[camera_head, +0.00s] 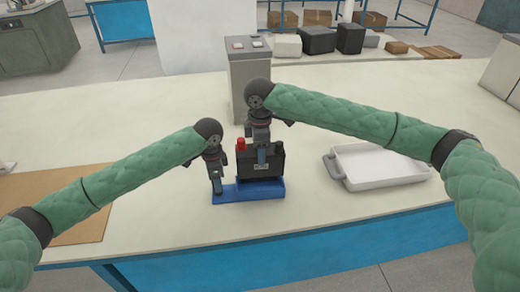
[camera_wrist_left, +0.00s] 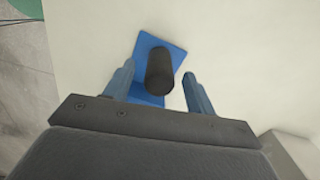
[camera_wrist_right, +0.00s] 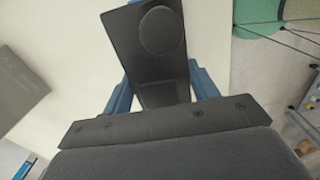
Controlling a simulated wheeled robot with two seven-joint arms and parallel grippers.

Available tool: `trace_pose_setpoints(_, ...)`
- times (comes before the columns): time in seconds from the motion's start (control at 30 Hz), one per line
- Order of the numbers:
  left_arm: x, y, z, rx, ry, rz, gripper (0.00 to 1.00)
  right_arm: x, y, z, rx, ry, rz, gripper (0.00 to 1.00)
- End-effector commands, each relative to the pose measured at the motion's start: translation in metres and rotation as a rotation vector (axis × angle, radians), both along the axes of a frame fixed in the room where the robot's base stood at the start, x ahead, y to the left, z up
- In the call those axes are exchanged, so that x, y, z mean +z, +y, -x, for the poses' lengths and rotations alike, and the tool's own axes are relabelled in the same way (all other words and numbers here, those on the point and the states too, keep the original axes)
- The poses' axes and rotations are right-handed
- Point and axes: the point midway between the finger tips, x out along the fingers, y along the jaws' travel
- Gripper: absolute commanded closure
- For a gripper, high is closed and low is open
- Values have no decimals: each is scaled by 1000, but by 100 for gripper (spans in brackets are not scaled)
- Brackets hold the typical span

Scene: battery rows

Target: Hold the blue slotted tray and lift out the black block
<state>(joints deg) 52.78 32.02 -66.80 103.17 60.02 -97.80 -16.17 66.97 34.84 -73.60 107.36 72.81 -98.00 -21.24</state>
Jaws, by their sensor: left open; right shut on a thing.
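The blue slotted tray (camera_head: 232,195) lies on the white table, and its blue base also shows in the left wrist view (camera_wrist_left: 147,46). A dark upright post (camera_wrist_left: 160,72) stands on its left end. My left gripper (camera_head: 217,187) is open, pointing down, with its fingers apart on either side of this post. The black block (camera_head: 273,162) is at the tray's right part; whether it is raised at all I cannot tell. My right gripper (camera_head: 262,157) is shut on the block from above. The block (camera_wrist_right: 150,70) fills the space between its fingers in the right wrist view.
A red knob (camera_head: 241,144) is beside the block's top left. A grey box post (camera_head: 248,85) with buttons stands behind the tray. A white handled tray (camera_head: 378,168) lies to the right, and a brown mat (camera_head: 60,190) to the left. The front table edge is close.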

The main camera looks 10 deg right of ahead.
Motion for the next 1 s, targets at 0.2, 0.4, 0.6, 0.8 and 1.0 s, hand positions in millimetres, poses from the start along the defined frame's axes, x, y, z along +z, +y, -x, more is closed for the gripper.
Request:
trace_pose_setpoints(0.2,36,0,-1,0,-1,1,44,2,0,-1,0,-3,-2,100)
trace_pose_setpoints(0.4,63,0,-1,-2,1,0,44,2,0,-1,0,-3,-2,100)
trace_pose_setpoints(0.6,78,-1,-1,-1,2,1,44,2,0,-1,0,-3,-1,100)
trace_pose_setpoints(0.8,83,0,-1,0,2,0,44,2,0,-1,0,-3,-2,100)
trace_pose_setpoints(1.0,82,0,-1,-1,2,0,44,2,0,-1,0,-3,-2,100)
